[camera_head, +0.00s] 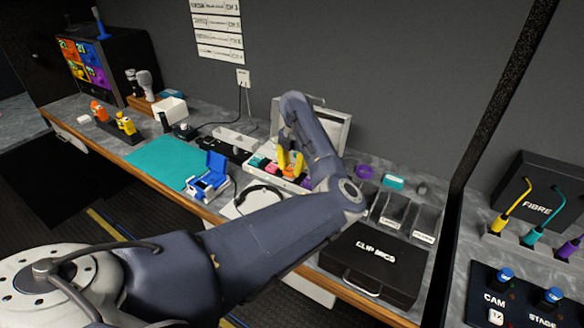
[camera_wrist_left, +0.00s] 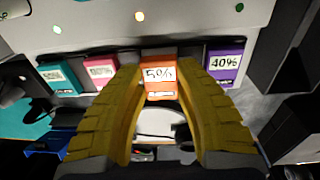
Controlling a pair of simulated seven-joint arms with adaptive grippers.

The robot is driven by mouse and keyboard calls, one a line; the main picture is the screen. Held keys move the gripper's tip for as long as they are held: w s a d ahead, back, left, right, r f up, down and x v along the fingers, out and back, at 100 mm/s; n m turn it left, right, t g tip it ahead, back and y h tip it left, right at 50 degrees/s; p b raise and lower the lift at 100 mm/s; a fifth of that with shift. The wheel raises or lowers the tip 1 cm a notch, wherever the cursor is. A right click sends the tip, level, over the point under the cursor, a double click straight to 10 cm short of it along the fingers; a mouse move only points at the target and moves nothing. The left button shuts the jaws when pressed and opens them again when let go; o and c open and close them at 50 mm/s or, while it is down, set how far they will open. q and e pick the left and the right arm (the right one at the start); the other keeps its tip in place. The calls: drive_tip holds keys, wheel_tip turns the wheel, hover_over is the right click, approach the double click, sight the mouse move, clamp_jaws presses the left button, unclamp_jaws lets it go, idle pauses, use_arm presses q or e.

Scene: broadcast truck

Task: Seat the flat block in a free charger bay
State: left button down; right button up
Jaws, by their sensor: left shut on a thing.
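A white charger (camera_head: 245,173) stands on the counter near the back wall and holds several flat blocks in a row. In the left wrist view, its pale body (camera_wrist_left: 100,38) carries a teal block (camera_wrist_left: 60,79), a pink block (camera_wrist_left: 99,74) and a purple block (camera_wrist_left: 224,67). My left gripper (camera_head: 290,163), with yellow fingers, is shut on an orange block (camera_wrist_left: 159,78) labelled with a percentage. The orange block is in line with the others, between pink and purple, against the charger. I cannot tell how deep it sits. My right gripper is not in view.
Black headphones (camera_head: 262,190) lie in front. Clear bins (camera_head: 395,212) and a black "CLIP BMCS"-like case (camera_head: 370,262) stand to the right.

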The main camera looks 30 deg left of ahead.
sight(293, 168)
use_arm(q)
drive_tip(key=shift+f, duration=0.7)
idle(0.5)
drive_tip(key=c, duration=1)
unclamp_jaws()
drive_tip(key=shift+o, duration=0.2)
wheel_tip(293, 168, up, 12)
drive_tip(key=shift+w+d, duration=0.15)
drive_tip(key=shift+d, duration=0.15)
drive_tip(key=shift+a, duration=0.1)
